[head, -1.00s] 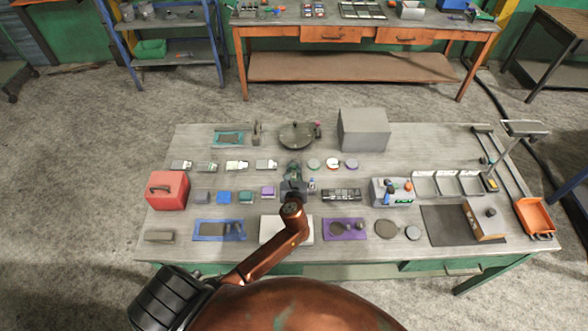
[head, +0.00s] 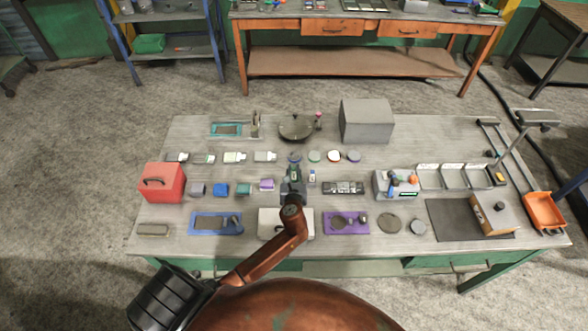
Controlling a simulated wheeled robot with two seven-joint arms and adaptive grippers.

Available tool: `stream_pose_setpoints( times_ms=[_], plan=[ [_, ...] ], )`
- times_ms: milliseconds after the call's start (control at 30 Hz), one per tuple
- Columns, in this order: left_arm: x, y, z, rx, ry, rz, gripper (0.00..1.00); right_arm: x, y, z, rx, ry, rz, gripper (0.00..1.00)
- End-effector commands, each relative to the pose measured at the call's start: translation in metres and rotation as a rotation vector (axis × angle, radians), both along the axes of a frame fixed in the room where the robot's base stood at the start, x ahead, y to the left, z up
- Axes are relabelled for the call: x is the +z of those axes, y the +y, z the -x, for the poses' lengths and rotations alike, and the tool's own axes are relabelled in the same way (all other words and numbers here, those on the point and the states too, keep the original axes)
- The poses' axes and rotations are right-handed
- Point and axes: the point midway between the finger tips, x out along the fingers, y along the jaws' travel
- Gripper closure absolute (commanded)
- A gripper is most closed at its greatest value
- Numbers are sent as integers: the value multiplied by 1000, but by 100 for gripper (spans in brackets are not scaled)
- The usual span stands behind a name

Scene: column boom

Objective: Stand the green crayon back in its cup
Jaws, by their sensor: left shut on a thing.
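My left gripper (head: 293,178) is over the middle of the workbench, between the row of small round discs and the white pad. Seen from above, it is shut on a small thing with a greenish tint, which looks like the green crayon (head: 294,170). The gripper's dark body hides most of it, and its tilt cannot be told. I cannot pick out the crayon's cup for sure. A small upright holder (head: 256,124) stands at the back left of the bench. My right gripper is not in view.
The workbench (head: 460,140) is crowded with small items in rows. A grey box (head: 366,121) and a dark round plate (head: 296,127) stand at the back. A red box (head: 162,182) is at left, an orange bin (head: 545,211) at right.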

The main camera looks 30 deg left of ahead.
Motion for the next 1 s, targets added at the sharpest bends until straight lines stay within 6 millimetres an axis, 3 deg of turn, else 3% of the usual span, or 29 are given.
stream_pose_setpoints(
  times_ms=[433, 467, 733, 1000],
  plan=[
    [-8, 0, 0, 0, 0, 0, 100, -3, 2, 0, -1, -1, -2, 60],
    [-8, 0, 0, 0, 0, 0, 87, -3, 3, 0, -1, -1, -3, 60],
    [-8, 0, 0, 1, 0, 0, 68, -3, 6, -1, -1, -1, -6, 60],
    [-8, 0, 1, 1, 0, 0, 68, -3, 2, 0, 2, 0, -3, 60]
  ],
)
